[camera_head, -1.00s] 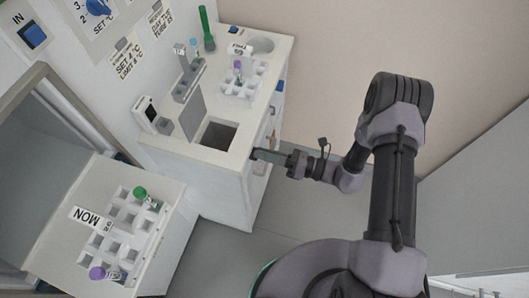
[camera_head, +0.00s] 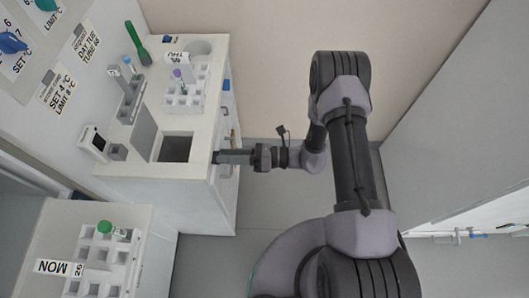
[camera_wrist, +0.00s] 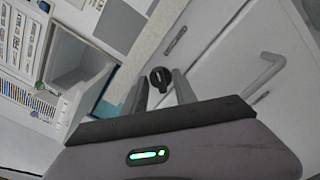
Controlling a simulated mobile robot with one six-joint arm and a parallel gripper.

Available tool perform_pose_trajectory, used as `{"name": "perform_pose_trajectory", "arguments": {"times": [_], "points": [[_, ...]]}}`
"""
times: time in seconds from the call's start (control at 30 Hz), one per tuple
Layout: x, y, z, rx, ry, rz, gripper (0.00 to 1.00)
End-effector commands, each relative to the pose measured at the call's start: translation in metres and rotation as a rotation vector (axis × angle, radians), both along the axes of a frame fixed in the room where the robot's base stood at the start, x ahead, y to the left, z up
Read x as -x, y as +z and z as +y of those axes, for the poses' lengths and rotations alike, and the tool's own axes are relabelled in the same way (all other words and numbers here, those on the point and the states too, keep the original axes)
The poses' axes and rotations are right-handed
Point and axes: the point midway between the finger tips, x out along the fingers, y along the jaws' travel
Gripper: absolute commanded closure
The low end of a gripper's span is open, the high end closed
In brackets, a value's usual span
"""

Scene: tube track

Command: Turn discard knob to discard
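A round black knob (camera_wrist: 160,77) shows in the wrist view on the white front face of the cabinet. My gripper (camera_wrist: 162,88) is open, with its two grey fingers apart and pointing at the knob. The knob appears between the fingertips; I cannot tell if they touch it. In the head view my gripper (camera_head: 218,157) is at the cabinet's front, just below the counter edge, and the knob is hidden there. A dark square opening (camera_head: 175,149) lies in the counter top close to the gripper.
A bar handle (camera_wrist: 264,75) sticks out right of the knob, and a small label plate (camera_wrist: 175,41) is on the same face. On the counter stand a white tube rack (camera_head: 184,98) and a grey holder (camera_head: 131,98). Another rack (camera_head: 97,252) stands at lower left. Floor right of the cabinet is clear.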

Motion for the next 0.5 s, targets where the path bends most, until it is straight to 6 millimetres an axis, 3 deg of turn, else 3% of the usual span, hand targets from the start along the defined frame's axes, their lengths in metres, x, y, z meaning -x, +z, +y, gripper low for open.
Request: {"name": "perform_pose_trajectory", "arguments": {"times": [0.13,0.4,0.5], "points": [[0.001,0.002,-0.030,0.000,-0.006,0.001,0.66],[0.009,0.002,-0.120,0.000,-0.006,-0.001,0.66],[0.011,0.001,-0.144,0.001,-0.004,-0.001,0.66]]}}
